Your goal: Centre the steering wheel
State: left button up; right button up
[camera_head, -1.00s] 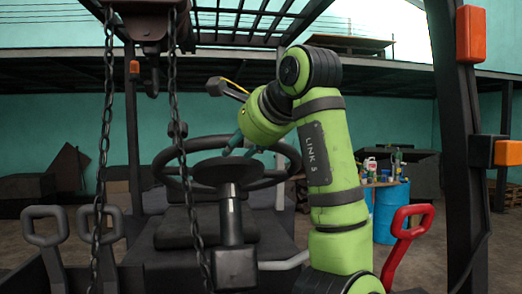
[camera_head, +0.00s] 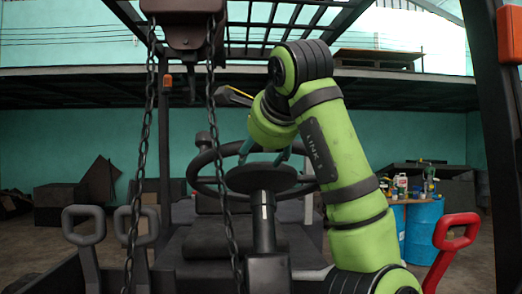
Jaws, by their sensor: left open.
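The dark steering wheel (camera_head: 207,186) stands on its column in the middle of the view, with a round hub (camera_head: 261,178) at its centre. A dark knob (camera_head: 203,140) shows at the upper left of its rim. My left gripper (camera_head: 265,154), at the end of my green arm, points down over the far part of the wheel. Its two teal fingers are spread apart, with nothing seen between them. I cannot tell whether a finger touches the rim. My arm covers the right part of the wheel. My right gripper is not in view.
Two chains (camera_head: 140,175) hang in front, left of the wheel. Grey-handled levers (camera_head: 83,225) stand at left and a red handle (camera_head: 455,235) at right. A blue barrel (camera_head: 423,228) with bottles stands behind. The roof frame (camera_head: 290,35) is overhead.

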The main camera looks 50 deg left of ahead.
pick_arm(q)
jog(key=v, duration=1.2)
jog(key=shift+a+f, duration=0.1)
